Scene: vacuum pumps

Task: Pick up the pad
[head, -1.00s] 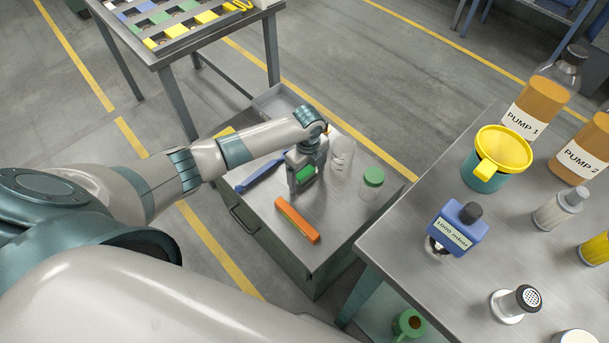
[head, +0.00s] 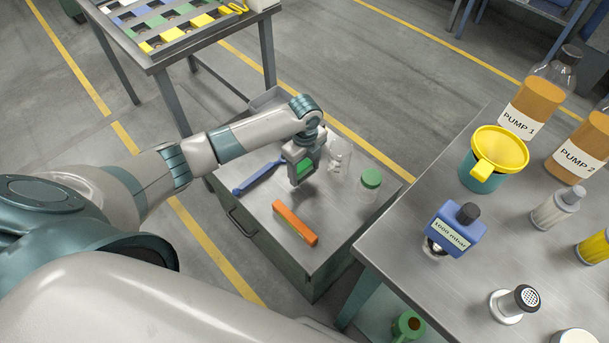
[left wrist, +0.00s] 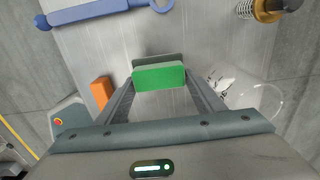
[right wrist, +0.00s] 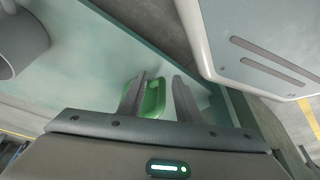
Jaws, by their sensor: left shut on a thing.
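The pad (head: 305,168) is a small green block with a grey-green layer. My left gripper (head: 302,172) is shut on it and holds it just above the metal top of the low cabinet (head: 335,224). In the left wrist view the pad (left wrist: 159,77) sits between the two fingers, its green face toward the camera. My right gripper (right wrist: 160,80) shows only in the right wrist view. Its fingers are apart, with a green object (right wrist: 148,98) beyond them; I cannot tell exactly what it is.
The workbench (head: 400,265) at right carries a yellow-topped pot (head: 499,148) and a blue gauge (head: 456,229).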

